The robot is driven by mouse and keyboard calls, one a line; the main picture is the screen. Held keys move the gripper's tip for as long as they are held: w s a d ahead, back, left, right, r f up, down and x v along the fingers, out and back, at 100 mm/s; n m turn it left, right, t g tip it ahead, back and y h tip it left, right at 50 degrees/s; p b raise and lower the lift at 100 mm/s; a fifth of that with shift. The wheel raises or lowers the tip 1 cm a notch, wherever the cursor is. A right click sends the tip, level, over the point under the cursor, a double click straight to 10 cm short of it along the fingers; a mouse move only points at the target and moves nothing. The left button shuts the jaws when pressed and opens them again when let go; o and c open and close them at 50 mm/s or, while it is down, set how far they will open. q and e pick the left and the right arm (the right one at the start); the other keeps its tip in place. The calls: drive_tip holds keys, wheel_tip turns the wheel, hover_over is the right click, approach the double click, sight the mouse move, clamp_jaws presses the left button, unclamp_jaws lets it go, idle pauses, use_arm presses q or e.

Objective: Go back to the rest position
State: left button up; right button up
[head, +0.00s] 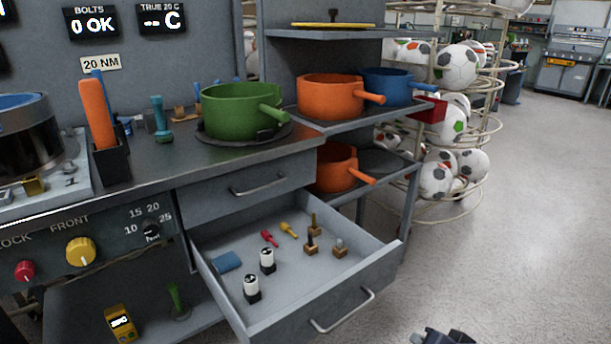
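A dark piece at the bottom edge of the head view looks like the tip of my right gripper (440,337). It is low over the floor, right of the open drawer (372,282), and apart from it. Most of it is cut off by the frame, so its fingers cannot be judged. My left gripper is not in view. The drawer is pulled out under the workbench (165,165). It holds several small tools, two black-and-white cylinders and a blue block (227,262).
A green pot (232,112) stands on the bench. An orange pot (328,98) and a blue pot (388,84) stand on the shelf, with another orange pot (335,168) below. Ball racks (455,125) stand behind. The floor (520,220) at right is clear.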

drive_tip(key=s+a+r+n+g+y+p, duration=0.1)
drive_tip(key=s+a+r+n+g, duration=0.2)
drive_tip(key=s, duration=0.5)
drive_tip(key=s+r+n+y+p, duration=0.1)
drive_tip(key=s+r+n, duration=0.1)
drive_tip(key=s+r, duration=0.35)
wheel_tip(320, 180, up, 24)
drive_tip(key=s+p, duration=0.1)
drive_tip(key=p, duration=2.3)
drive_tip(key=shift+s+f+g, duration=0.15)
drive_tip(key=shift+f+g, duration=0.05)
drive_tip(key=shift+g, duration=0.1)
